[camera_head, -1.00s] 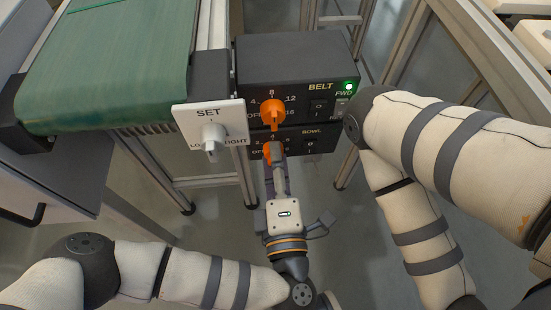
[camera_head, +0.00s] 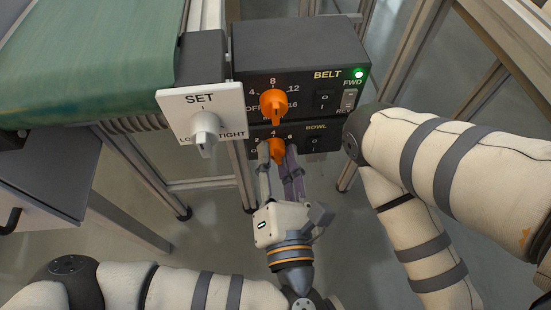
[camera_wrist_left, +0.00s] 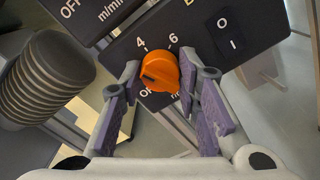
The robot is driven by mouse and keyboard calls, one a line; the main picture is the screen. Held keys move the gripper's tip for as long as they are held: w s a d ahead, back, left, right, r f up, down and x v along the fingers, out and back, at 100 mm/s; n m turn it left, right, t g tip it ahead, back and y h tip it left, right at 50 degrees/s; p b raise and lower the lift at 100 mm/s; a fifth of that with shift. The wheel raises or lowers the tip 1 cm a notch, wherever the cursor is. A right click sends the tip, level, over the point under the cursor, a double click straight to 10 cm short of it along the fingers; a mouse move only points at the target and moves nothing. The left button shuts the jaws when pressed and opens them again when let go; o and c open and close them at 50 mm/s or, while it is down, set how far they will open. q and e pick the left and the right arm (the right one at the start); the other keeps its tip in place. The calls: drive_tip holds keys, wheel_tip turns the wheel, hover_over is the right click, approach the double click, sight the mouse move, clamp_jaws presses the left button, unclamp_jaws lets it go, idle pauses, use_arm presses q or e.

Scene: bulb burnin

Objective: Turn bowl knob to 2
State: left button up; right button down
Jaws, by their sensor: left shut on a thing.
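The orange bowl knob (camera_head: 276,150) is on the lower black box, under the belt knob (camera_head: 274,104). My left gripper (camera_head: 279,158) comes up from below, shut on the bowl knob with one finger at each side. In the left wrist view, the bowl knob (camera_wrist_left: 160,73) sits between the fingertips (camera_wrist_left: 160,78), with a dark mark on its left side. The 4 and 6 show above it and part of OFF below. The 2 is not legible there, with a finger at that side. My right gripper is out of view.
The white SET plate with its grey knob (camera_head: 205,131) stands close left of the bowl box. The green conveyor belt (camera_head: 90,60) is at upper left. My right arm is close on the right.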

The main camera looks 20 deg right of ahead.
use_arm(q)
drive_tip(key=n+b, duration=0.3)
drive_tip(key=n, duration=0.2)
drive_tip(key=shift+f, duration=0.15)
drive_tip(key=shift+n+b, duration=0.55)
drive_tip(key=shift+n, duration=0.35)
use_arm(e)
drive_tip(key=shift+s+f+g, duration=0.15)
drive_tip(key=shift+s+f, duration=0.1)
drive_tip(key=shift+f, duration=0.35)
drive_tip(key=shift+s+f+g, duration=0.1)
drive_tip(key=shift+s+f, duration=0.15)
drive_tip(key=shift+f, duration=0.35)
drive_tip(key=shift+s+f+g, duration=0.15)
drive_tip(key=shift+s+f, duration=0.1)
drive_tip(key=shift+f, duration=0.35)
use_arm(q)
drive_tip(key=shift+r, duration=0.2)
drive_tip(key=o, duration=1.2)
drive_tip(key=shift+c, duration=0.2)
drive_tip(key=v, duration=0.7)
drive_tip(key=shift+s, duration=0.3)
drive_tip(key=shift+a, duration=0.1)
